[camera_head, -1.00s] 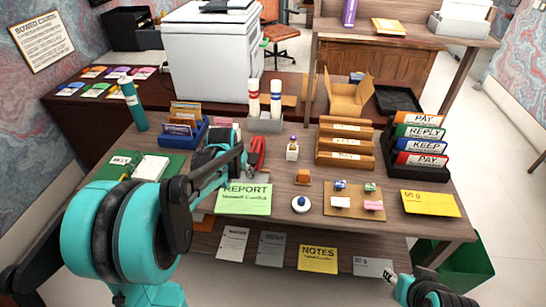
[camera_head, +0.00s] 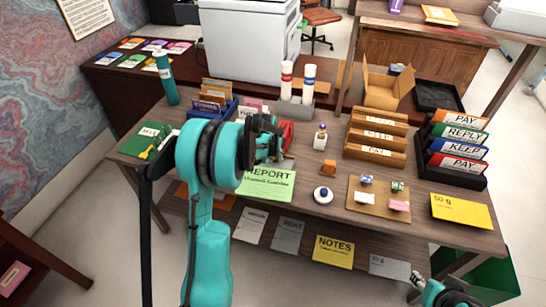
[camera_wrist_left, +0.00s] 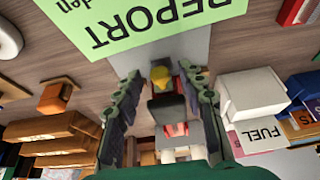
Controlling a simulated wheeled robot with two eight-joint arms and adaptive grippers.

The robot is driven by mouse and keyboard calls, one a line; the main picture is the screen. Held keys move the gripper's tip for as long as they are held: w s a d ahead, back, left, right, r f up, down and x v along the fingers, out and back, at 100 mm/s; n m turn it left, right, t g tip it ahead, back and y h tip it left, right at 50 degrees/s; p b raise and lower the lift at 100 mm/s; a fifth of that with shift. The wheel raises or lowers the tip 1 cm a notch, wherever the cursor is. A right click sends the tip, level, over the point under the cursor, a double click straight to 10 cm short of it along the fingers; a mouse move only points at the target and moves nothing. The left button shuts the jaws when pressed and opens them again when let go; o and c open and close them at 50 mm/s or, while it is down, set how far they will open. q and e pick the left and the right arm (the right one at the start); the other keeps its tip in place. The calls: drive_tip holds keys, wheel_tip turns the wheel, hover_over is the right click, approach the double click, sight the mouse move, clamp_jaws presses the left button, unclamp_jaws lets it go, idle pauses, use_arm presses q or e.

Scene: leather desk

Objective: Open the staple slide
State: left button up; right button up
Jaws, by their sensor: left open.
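The red stapler (camera_head: 287,133) stands on the desk behind the green report sheet (camera_head: 266,184), partly hidden by my left gripper (camera_head: 272,150) at its left. In the left wrist view my left gripper (camera_wrist_left: 163,110) is open, its two fingers spread on either side of a dark part with a yellow tip (camera_wrist_left: 160,76). A grey plate (camera_wrist_left: 190,45) lies beyond them. I cannot tell whether a finger touches anything. The staple slide is not clearly made out. My right gripper (camera_head: 418,278) is at the bottom right, away from the stapler; its jaws are too small to judge.
A small bottle (camera_head: 320,137) and an orange block (camera_head: 328,167) stand right of the stapler. A holder with two white tubes (camera_head: 297,108) is behind it. A blue card tray (camera_head: 214,108) is to the left. The front strip beside the white round button (camera_head: 323,195) is fairly clear.

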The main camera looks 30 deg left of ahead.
use_arm(q)
clamp_jaws()
drive_tip(key=s, duration=0.2)
drive_tip(key=s+d, duration=0.1)
drive_tip(key=s, duration=0.4)
drive_tip(key=shift+s+d, duration=0.25)
drive_tip(key=shift+d, duration=0.15)
unclamp_jaws()
drive_tip(key=v, duration=1.2)
